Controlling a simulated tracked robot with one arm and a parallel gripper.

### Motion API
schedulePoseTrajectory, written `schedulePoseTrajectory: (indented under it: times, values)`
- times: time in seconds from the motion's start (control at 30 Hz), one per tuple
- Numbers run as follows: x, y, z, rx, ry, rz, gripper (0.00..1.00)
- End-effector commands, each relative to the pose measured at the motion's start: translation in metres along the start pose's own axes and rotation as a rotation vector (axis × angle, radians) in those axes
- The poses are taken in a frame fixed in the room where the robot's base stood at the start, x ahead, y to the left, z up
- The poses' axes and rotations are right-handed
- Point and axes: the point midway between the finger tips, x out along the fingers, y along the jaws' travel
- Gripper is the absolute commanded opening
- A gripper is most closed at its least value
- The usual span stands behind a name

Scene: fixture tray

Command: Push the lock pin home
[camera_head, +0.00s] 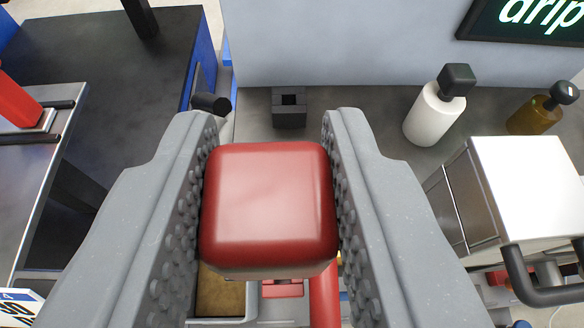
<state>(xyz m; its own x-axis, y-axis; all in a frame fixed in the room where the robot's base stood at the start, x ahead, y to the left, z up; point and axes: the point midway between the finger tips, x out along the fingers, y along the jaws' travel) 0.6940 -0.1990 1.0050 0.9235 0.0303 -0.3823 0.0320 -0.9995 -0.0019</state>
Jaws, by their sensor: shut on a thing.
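My gripper (269,122) fills the middle of the view, its two grey studded fingers on either side of a red block (268,198) with rounded edges. The fingers are shut on the red block, and it covers what lies directly behind it. I cannot tell whether this block is the head of the lock pin; no pin shaft shows. Beyond the fingertips, a small dark block with a square opening (289,118) sits on the grey surface, apart from the red block.
A black cylinder (211,104) sticks out by the blue-sided dark cabinet (110,70) at left. A white bottle (432,115) and a brown bottle (532,117) stand at right. A white-topped box (530,185) is close on the right. Below the red block, part of a tray (222,321) shows.

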Motion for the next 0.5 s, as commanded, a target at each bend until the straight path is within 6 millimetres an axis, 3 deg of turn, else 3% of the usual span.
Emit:
schedulePoseTrajectory:
  times: [0.17,0.5]
  values:
    - [0.0,0.0,-0.001,0.0,-0.001,0.0,0.06]
    - [0.008,0.002,0.02,0.001,-0.002,0.002,0.06]
